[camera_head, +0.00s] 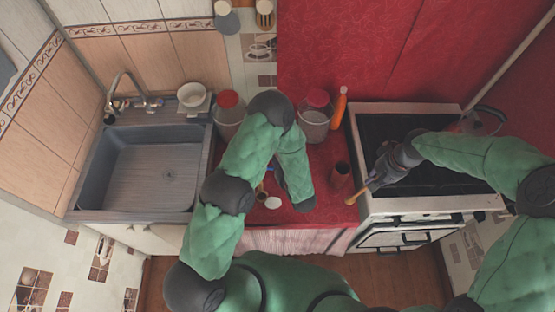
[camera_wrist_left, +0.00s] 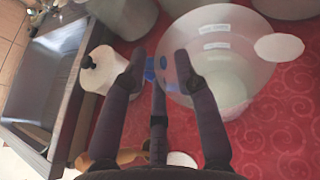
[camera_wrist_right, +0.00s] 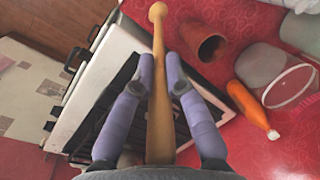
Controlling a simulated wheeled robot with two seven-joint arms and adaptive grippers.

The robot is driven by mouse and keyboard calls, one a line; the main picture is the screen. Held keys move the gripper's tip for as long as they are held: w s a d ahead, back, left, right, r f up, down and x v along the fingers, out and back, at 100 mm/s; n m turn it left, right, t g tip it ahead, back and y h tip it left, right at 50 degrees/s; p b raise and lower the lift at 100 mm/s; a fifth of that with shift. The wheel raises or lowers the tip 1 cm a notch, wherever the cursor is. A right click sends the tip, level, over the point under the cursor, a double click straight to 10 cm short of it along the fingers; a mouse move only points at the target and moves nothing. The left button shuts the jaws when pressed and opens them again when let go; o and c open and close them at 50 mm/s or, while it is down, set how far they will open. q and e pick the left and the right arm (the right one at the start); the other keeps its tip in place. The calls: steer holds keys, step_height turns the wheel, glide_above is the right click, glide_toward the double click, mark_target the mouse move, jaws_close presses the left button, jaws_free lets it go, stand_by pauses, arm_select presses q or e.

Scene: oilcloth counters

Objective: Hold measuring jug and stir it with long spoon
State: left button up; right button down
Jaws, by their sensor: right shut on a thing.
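The measuring jug (camera_wrist_left: 232,80) is clear, with pale marks on its wall, and stands on the red counter in the left wrist view. My left forearm hides it in the head view. My left gripper (camera_wrist_left: 160,60) has its fingers apart at the jug's left side, with a blue part between them, perhaps the handle. I cannot tell whether they touch it. My right gripper (camera_wrist_right: 160,70) is shut on the long wooden spoon (camera_wrist_right: 158,35). In the head view the spoon (camera_head: 353,194) points down-left, near the stove's left front edge, apart from the jug.
A brown cup (camera_head: 341,174) stands between my arms. Jars with red lids (camera_head: 230,112) and an orange bottle (camera_head: 339,107) stand behind. A white roll-like thing (camera_wrist_left: 97,72) is beside the left gripper. The sink (camera_head: 150,170) is left and the stove (camera_head: 410,125) right.

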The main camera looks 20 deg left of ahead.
arm_select(q)
jaws_close()
stand_by(0.4)
